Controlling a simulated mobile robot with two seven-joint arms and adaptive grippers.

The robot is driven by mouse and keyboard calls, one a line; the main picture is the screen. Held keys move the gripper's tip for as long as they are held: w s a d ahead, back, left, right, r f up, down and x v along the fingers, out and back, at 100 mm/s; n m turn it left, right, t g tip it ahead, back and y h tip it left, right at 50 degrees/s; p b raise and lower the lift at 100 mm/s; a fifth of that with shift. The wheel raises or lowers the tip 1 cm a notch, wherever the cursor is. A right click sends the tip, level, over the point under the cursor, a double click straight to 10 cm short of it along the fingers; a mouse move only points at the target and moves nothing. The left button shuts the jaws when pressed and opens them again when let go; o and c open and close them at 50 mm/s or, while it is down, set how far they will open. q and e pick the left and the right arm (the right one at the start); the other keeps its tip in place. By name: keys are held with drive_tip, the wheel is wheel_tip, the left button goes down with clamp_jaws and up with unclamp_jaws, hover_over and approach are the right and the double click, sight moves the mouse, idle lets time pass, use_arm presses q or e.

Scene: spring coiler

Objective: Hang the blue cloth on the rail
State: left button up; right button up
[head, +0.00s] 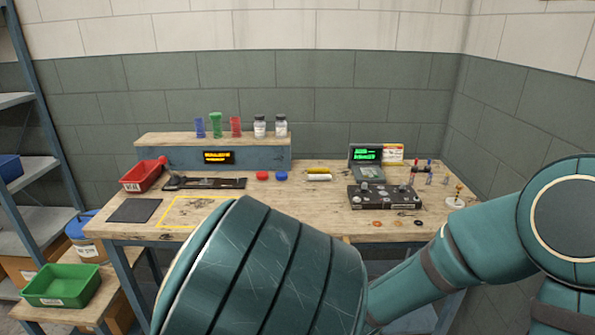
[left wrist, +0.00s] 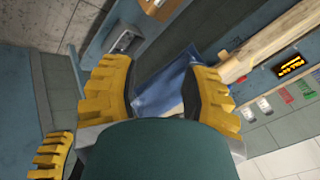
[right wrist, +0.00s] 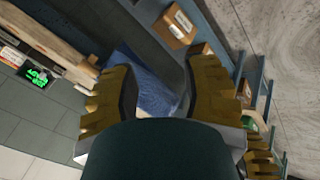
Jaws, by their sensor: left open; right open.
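The blue cloth (left wrist: 165,88) shows between the fingers of my left gripper (left wrist: 158,82) in the left wrist view. The same blue colour shows as cloth (right wrist: 150,95) between the fingers of my right gripper (right wrist: 160,88) in the right wrist view. Both grippers have yellow ridged fingers with dark inner pads, spread wide apart. I cannot tell whether any finger touches the cloth. In the head view neither gripper nor the cloth shows; my own teal arm links cover the lower middle and right. I cannot make out the rail for certain in any view.
The wooden workbench (head: 315,200) holds a red bin (head: 142,177), a black control box (head: 382,197) and a small green-lit screen (head: 366,155). A raised shelf (head: 165,140) carries coloured cylinders and jars. A green bin (head: 62,286) and blue-framed racking stand at the left.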

use_arm(q)
drive_tip(key=s+f+n+g+h, duration=0.4)
drive_tip(key=s+f+n, duration=0.8)
drive_tip(key=s+f, duration=0.3)
wheel_tip(320, 180, down, 3)
drive_tip(key=shift+r+n+g, duration=0.15)
drive_tip(key=shift+n+g, duration=0.25)
drive_tip(key=shift+g, duration=0.5)
use_arm(e)
drive_tip(key=s+f+m+g+y, duration=0.3)
drive_tip(key=s+f+m+g, duration=0.2)
drive_tip(key=s+f+m, duration=0.8)
wheel_tip(320, 180, down, 5)
drive_tip(key=shift+s+r+y, duration=0.2)
drive_tip(key=shift+s+y, duration=0.2)
drive_tip(key=shift+s, duration=0.25)
use_arm(q)
drive_tip(key=shift+a, duration=0.15)
